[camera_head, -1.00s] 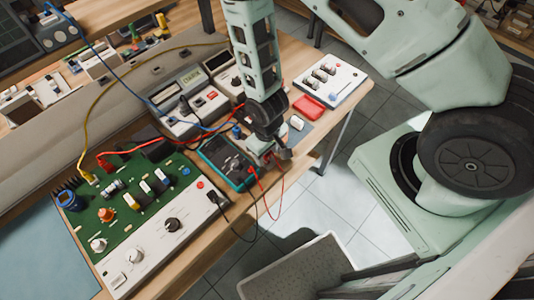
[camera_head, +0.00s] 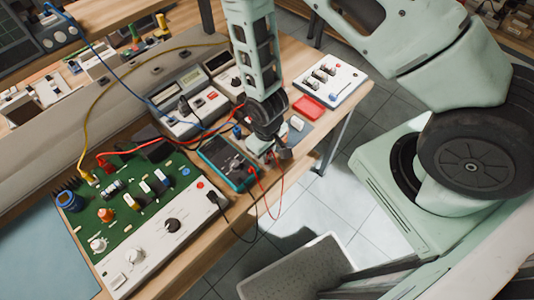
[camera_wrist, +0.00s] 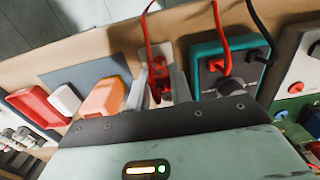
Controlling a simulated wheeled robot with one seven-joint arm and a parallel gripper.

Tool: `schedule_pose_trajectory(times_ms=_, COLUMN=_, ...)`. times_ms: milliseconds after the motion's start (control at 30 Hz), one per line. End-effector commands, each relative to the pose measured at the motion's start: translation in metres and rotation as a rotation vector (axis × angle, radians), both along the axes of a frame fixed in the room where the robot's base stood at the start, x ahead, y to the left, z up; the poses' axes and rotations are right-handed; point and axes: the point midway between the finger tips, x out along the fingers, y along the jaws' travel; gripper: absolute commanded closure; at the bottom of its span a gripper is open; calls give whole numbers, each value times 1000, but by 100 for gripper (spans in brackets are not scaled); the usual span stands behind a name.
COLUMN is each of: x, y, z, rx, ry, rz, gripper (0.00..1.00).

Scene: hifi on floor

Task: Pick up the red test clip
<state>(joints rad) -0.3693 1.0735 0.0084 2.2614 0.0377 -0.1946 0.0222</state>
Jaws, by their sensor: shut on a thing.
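The red test clip (camera_wrist: 157,84) shows in the wrist view between the two fingers of my gripper (camera_wrist: 160,88), with a red lead running up from it. The fingers are shut on it, low over the wooden bench. In the head view my gripper (camera_head: 272,152) is at the bench's front edge, just right of the teal multimeter (camera_head: 228,163). The clip itself is largely hidden there by the fingers. The red lead (camera_head: 267,200) hangs in a loop over the bench edge. The multimeter also shows right of the fingers in the wrist view (camera_wrist: 205,75).
An orange block (camera_wrist: 105,97), a white block (camera_wrist: 65,100) and a red box (camera_wrist: 38,106) lie left of my fingers in the wrist view. A green circuit board (camera_head: 120,195) stands at left in the head view. A black lead (camera_head: 228,215) hangs near the multimeter.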

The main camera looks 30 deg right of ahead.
Motion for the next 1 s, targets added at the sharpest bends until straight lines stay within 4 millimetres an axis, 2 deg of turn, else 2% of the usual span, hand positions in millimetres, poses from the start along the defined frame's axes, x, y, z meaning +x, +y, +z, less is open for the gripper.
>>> schedule_pose_trajectory(times_ms=167, x=1, y=0, z=20, rx=1, ry=-4, rz=0, gripper=95)
schedule_pose_trajectory(times_ms=500, x=0, y=0, z=74, rx=1, ry=-4, rz=0, gripper=95)
schedule_pose_trajectory(times_ms=700, x=0, y=0, z=90, rx=0, ry=0, rz=0, gripper=95)
schedule_pose_trajectory(times_ms=1000, x=-1, y=0, z=104, rx=0, ry=1, rz=0, gripper=95)
